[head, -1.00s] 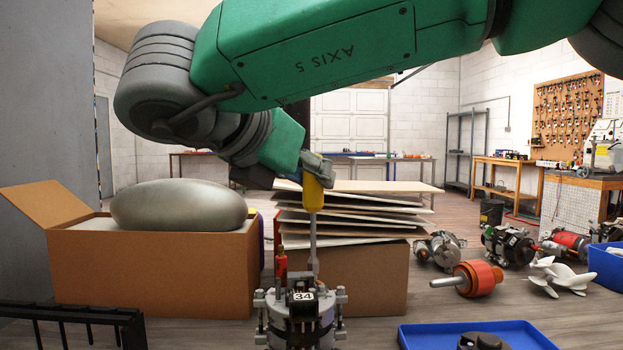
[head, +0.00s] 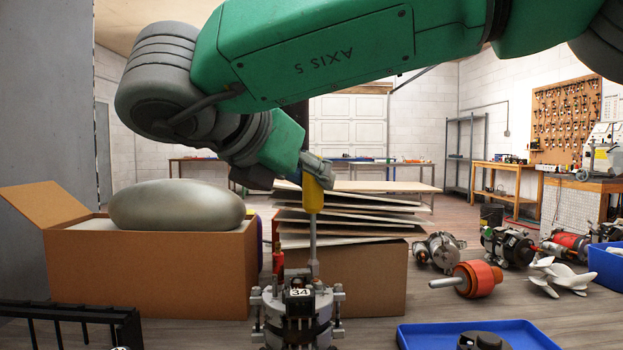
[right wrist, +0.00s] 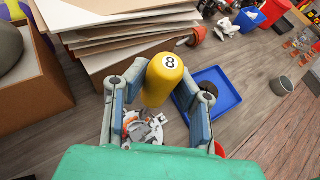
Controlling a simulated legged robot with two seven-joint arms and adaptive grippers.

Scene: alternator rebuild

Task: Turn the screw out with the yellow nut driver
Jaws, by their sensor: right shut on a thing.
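The yellow nut driver (head: 313,194) stands upright in my right gripper (head: 317,165), shaft down. Its tip is at the top of the alternator (head: 298,318), just right of the "34" label. I cannot tell whether it is seated on a screw; no screw head can be made out. In the right wrist view, the driver's yellow handle end (right wrist: 168,66), marked "8", sits between the two fingers of my right gripper (right wrist: 155,100). The alternator (right wrist: 143,127) shows partly below it. My left gripper is not in view.
A blue tray (head: 480,328) lies right of the alternator. Behind stand a cardboard box (head: 150,275) with a grey rounded thing and a stack of boards (head: 350,225). An orange rotor (head: 478,278) and a white fan (head: 562,278) lie on the right. A black rack (head: 75,312) is lower left.

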